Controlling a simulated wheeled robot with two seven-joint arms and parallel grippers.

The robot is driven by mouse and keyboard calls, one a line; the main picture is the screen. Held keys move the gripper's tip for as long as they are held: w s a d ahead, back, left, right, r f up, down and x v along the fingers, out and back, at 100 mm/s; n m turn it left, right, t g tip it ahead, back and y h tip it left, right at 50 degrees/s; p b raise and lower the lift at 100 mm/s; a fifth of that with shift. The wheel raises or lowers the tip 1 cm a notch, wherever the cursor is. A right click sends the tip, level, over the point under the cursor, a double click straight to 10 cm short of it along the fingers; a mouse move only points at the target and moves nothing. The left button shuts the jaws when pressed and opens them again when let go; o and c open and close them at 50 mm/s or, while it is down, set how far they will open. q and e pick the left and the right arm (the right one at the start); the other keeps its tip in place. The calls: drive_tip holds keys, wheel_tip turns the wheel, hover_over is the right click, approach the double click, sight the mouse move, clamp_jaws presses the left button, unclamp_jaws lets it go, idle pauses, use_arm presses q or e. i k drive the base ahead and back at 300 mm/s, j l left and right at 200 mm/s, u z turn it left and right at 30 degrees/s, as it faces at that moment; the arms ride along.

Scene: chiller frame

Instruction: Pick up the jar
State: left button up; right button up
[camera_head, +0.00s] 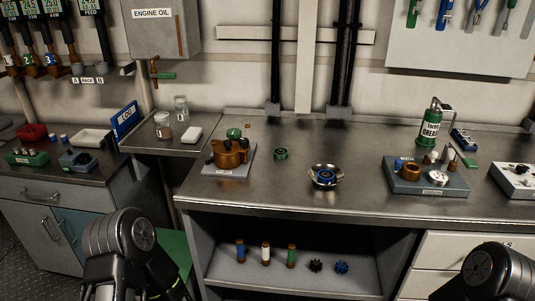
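Two small clear glass jars stand upright on the lower grey side shelf at the left. The front jar (163,128) has a pale top and stands near a white block. The back jar (181,108) is close behind it, to its right, near the wall. I cannot tell what is inside either jar. Dark links of my two arms show at the bottom left and bottom right, well below and apart from the jars. Neither gripper's fingertips can be seen.
The white block (192,134) and blue LOG binder (125,121) flank the jars. An engine oil box (160,34) with a tap hangs above. The bench (375,150) holds a copper pot (230,153), a metal bowl (325,176) and a green grease can (431,134); its middle is partly clear.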

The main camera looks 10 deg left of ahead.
sight(162, 119)
drive_tip(key=i+j+z, duration=0.1)
drive_tip(key=j+z, duration=0.2)
drive_tip(key=j, duration=0.65)
drive_tip(key=j+z, duration=0.3)
drive_tip(key=j, duration=0.65)
